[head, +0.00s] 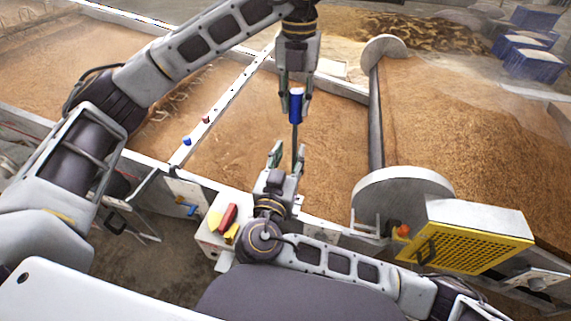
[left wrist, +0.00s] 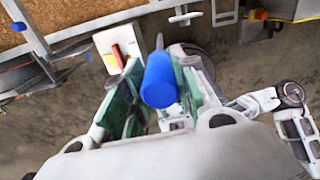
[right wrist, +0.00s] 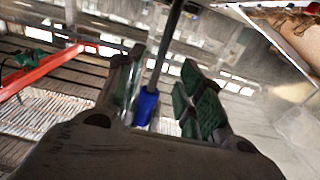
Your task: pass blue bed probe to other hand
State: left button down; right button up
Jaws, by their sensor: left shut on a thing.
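The blue bed probe (head: 296,106) hangs upright, with its blue handle up and its thin grey shaft down. My left gripper (head: 295,97) comes from above and is shut on the blue handle. In the left wrist view the blue handle (left wrist: 160,80) lies between the green-padded fingers. My right gripper (head: 287,154) is below, pointing up, with its fingers apart. The lower shaft reaches down to the space between these fingers; contact is not clear. In the right wrist view the shaft and blue handle (right wrist: 147,105) show between the open fingers.
A small blue-topped piece (head: 186,141) and a red-topped piece (head: 205,119) stand on the metal divider of the grain bed (head: 240,140). A box with a red part (head: 228,217) is at lower left of my right gripper. A yellow grille box (head: 470,240) and roller stand right.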

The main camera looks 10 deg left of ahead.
aim_at(294, 140)
jog(key=shift+w+d, duration=0.1)
jog(key=shift+w, duration=3.4)
grip_shut()
pick_arm(q)
jog(key=c, duration=1.1)
grip_release()
jog(key=shift+o, duration=0.2)
jog(key=shift+r, duration=0.15)
notch_tip(294, 140, up, 12)
jog(key=shift+f, duration=0.25)
